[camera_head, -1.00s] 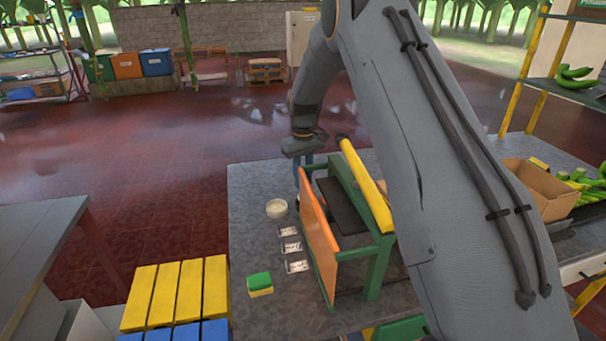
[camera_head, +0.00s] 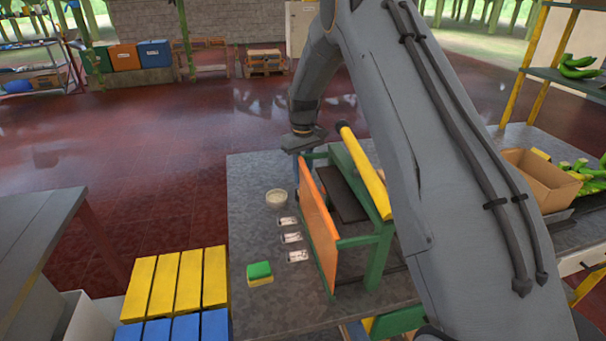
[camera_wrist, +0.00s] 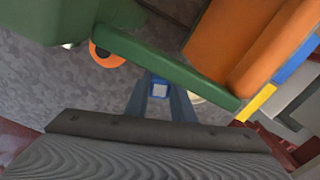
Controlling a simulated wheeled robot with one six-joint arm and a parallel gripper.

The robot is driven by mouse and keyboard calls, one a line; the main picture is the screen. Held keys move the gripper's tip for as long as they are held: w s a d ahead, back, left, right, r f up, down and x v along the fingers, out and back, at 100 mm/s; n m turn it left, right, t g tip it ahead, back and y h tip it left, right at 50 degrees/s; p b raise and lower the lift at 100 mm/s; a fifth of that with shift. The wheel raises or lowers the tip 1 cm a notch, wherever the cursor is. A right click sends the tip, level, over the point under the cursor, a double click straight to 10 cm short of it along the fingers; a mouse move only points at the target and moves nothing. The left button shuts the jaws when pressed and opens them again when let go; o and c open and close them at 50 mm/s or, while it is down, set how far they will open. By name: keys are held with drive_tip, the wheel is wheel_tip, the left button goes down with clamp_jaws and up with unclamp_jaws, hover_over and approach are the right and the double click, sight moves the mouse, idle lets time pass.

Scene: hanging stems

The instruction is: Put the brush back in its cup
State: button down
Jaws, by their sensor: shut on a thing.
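My gripper (camera_wrist: 160,98) is shut on a small blue thing with a pale square end, seen end-on between the fingertips in the wrist view; I take it to be the brush (camera_wrist: 159,88). In the head view my gripper (camera_head: 296,168) is at the far end of the orange board, partly hidden, and the brush cannot be made out. A cream round cup (camera_head: 276,199) stands on the grey table, left of the board and nearer the camera than my gripper. A cream edge beside the right finger in the wrist view (camera_wrist: 194,97) may be its rim.
A green frame (camera_head: 376,262) with an orange board (camera_head: 318,235) and yellow roller (camera_head: 366,178) stands close right of my gripper. Its green bar (camera_wrist: 170,68) crosses close by. Several labels (camera_head: 291,237) and a sponge (camera_head: 260,272) lie left. An orange ring (camera_wrist: 103,54) is near.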

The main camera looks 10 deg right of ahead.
drive_tip(key=shift+f, duration=0.55)
idle(0.4)
drive_tip(key=c, duration=1)
unclamp_jaws()
drive_tip(key=shift+c, duration=0.2)
drive_tip(key=shift+r, duration=1.6)
drive_tip(key=shift+r+p, duration=1.3)
drive_tip(key=shift+r, duration=1.65)
drive_tip(key=shift+f, duration=0.15)
